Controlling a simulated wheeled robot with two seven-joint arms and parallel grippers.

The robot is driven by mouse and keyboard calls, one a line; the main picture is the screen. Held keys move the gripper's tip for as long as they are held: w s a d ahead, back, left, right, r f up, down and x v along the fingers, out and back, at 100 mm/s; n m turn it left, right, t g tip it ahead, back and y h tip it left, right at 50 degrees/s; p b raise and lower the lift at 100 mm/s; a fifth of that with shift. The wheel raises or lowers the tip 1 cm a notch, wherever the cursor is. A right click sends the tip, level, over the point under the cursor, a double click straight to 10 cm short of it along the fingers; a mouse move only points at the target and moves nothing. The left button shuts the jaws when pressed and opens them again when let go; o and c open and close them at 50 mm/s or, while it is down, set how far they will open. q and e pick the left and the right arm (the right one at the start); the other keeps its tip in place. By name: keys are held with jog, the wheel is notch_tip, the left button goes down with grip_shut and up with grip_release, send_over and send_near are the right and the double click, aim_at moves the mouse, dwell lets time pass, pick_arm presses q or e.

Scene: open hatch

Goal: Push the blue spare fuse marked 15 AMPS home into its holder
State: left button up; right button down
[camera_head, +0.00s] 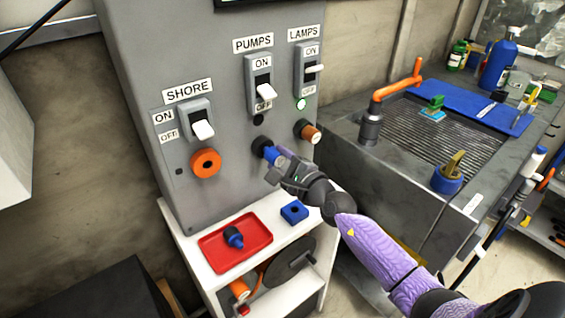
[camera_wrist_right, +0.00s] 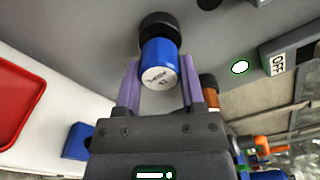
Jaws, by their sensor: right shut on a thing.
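The blue fuse (camera_head: 271,154) is at the mouth of a dark round holder (camera_head: 260,144) on the grey panel (camera_head: 216,115), below the PUMPS switch. In the right wrist view the fuse (camera_wrist_right: 160,62) meets the black holder (camera_wrist_right: 158,27), and its blue body stands out from it. How deep it sits cannot be told. The mark on its white end is too small to read. My right gripper (camera_head: 281,160) is shut on the fuse, with its purple fingers either side in the wrist view (camera_wrist_right: 160,80). My left gripper is not in view.
A red tray (camera_head: 212,257) with a dark blue and black piece (camera_head: 233,237) and a blue block (camera_head: 294,212) are on the white shelf below. An orange-brown fuse (camera_head: 310,133) is close right of my gripper. An orange ring (camera_head: 205,162) is at left.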

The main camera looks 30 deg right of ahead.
pick_arm(q)
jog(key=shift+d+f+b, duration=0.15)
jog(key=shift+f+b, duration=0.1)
jog(key=shift+b, duration=0.05)
pick_arm(e)
jog(key=shift+w, duration=0.85)
jog(key=shift+c, duration=0.5)
grip_release()
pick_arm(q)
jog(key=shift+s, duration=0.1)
pick_arm(e)
jog(key=shift+s, duration=0.1)
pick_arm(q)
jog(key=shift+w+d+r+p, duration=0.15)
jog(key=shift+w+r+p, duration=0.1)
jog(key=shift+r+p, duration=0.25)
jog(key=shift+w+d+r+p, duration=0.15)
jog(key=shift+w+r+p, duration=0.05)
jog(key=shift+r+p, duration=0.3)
pick_arm(e)
jog(key=s, duration=0.9)
jog(key=shift+s+d, duration=0.3)
jog(key=shift+s, duration=0.05)
